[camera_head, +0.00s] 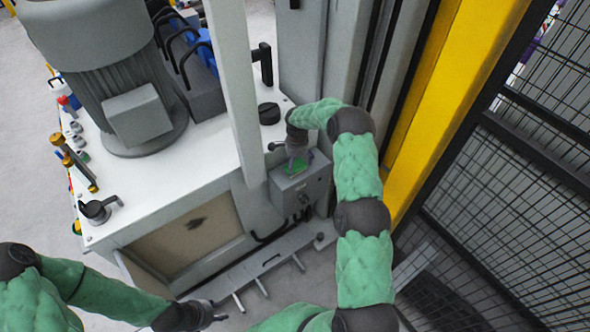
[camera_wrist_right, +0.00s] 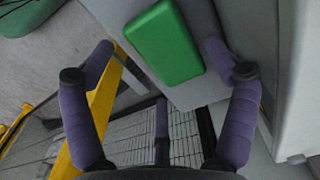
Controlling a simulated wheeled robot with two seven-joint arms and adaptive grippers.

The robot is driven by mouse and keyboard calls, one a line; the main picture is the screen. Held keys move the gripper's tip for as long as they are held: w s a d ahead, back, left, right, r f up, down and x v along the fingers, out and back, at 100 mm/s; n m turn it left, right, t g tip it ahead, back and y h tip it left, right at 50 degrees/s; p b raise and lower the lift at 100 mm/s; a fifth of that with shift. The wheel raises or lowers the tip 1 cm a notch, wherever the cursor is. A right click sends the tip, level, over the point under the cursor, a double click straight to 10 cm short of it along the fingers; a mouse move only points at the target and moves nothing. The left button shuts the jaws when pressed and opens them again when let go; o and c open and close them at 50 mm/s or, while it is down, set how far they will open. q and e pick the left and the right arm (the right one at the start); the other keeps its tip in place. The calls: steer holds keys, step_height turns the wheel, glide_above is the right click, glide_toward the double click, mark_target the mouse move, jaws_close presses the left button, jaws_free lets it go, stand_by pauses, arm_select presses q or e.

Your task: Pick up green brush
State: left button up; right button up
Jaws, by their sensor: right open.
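The green brush (camera_head: 293,169) shows as a small green block on top of a grey box beside the machine. In the right wrist view the brush (camera_wrist_right: 165,42) lies flat as a green rounded block on a pale grey surface. My right gripper (camera_head: 298,154) is above the box, right at the brush, and partly covers it. In the wrist view my right gripper's fingers (camera_wrist_right: 158,48) are spread open, with the brush showing between the fingertips and nothing gripped. My left gripper (camera_head: 207,313) is low at the bottom, far from the brush; its fingers are too unclear to read.
The grey box (camera_head: 308,187) is mounted against the white machine cabinet (camera_head: 160,185). A grey post (camera_head: 234,90) rises just left of it. A large motor (camera_head: 105,70) stands on the cabinet. A yellow column (camera_head: 440,90) and black mesh fence (camera_head: 500,190) bound the right side.

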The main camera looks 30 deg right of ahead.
mark_target(297, 167)
step_height(297, 167, down, 2)
steer(key=shift+f, duration=0.1)
steer(key=c, duration=0.9)
steer(key=shift+c, duration=0.2)
step_height(297, 167, up, 10)
steer(key=shift+r+p, duration=0.1)
steer(key=shift+p, duration=1)
steer(key=o, duration=0.5)
steer(key=c, duration=0.4)
steer(key=shift+o, duration=0.2)
